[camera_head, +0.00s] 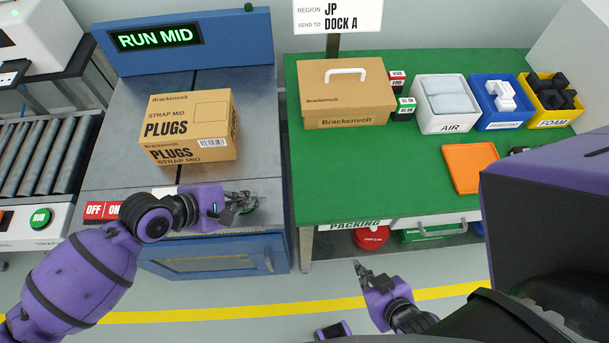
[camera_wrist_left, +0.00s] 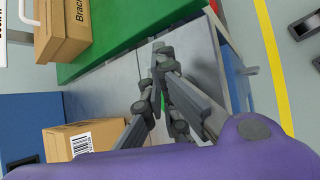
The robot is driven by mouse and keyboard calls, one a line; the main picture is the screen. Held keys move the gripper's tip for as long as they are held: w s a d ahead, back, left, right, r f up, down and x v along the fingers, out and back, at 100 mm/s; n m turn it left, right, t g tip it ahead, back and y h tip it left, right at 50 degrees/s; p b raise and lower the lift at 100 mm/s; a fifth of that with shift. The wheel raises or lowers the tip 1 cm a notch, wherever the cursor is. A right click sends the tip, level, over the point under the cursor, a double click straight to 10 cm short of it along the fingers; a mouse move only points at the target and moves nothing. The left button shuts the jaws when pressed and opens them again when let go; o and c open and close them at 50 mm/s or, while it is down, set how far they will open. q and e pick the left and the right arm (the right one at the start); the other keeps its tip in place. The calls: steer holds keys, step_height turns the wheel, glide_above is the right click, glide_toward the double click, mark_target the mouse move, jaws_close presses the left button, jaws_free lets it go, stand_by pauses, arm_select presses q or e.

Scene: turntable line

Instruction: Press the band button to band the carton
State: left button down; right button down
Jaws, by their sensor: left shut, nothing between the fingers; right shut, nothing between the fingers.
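The brown carton (camera_head: 190,125), marked PLUGS and STRAP MID, sits on the grey top of the blue banding machine (camera_head: 265,55); its corner also shows in the wrist view (camera_wrist_left: 75,140). The machine display (camera_head: 155,37) reads RUN MID. My left gripper (camera_head: 254,200) is shut and empty, low over the front right of the machine top, right of and in front of the carton. A small green patch, perhaps the band button (camera_head: 245,209), shows at its fingers, mostly hidden; contact cannot be told. My right gripper (camera_head: 359,266) is shut and empty in front of the green table.
An OFF/ON switch (camera_head: 103,210) is at the machine's front left, partly behind my left arm. A green RUN button (camera_head: 40,217) is on the roller conveyor.

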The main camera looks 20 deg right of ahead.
arm_select(q)
steer(key=shift+r+p, duration=0.45)
steer(key=shift+r, duration=0.25)
arm_select(e)
steer(key=shift+w+r+t, duration=0.3)
steer(key=shift+w+r, duration=0.7)
steer(key=shift+r, duration=0.05)
